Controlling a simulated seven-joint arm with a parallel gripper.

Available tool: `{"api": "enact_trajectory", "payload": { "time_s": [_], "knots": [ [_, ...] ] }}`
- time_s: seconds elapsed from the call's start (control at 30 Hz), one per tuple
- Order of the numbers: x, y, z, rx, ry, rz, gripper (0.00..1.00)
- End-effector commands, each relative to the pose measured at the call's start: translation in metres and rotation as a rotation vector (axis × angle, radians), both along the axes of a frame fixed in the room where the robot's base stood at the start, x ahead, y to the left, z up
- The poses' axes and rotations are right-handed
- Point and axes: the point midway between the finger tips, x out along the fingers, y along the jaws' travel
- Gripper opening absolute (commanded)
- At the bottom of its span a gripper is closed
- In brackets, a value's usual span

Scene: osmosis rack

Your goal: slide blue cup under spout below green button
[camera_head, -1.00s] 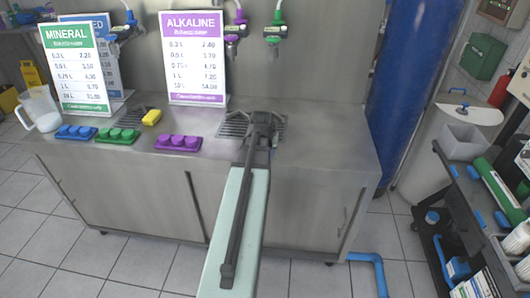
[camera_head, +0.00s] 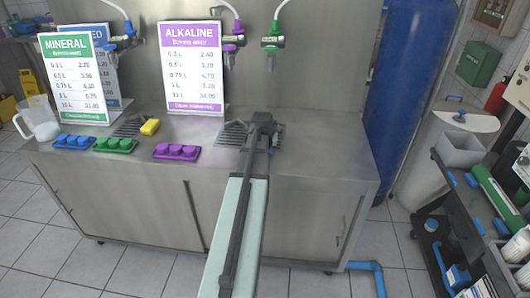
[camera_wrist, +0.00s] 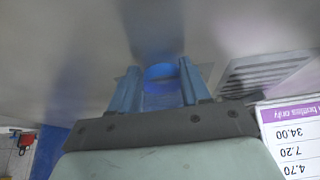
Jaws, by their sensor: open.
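A blue cup (camera_wrist: 163,74) shows in the wrist view as a bright blue rounded shape on the steel counter. My gripper (camera_wrist: 160,82) is open, with one finger on each side of the cup; I cannot tell whether either touches it. In the head view my gripper (camera_head: 262,122) is over the counter's right part, and I cannot make out the cup there. A spout with a green fitting (camera_head: 272,42) hangs on the back wall above and behind my gripper. Green buttons (camera_head: 115,144) sit in a row on a pad at the counter's front left.
A drip grate (camera_head: 232,134) lies left of my gripper. The ALKALINE sign (camera_head: 192,70) stands behind. The counter's right end (camera_head: 330,150) is clear.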

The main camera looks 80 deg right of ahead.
Motion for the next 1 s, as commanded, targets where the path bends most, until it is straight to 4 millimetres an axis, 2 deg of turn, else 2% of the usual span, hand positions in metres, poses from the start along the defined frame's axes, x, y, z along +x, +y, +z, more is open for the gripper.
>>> {"api": "enact_trajectory", "payload": {
  "time_s": [1.0],
  "knots": [
    [0.0, -0.059, 0.0, 0.0, 0.0, 0.0, 0.47]
  ]
}}
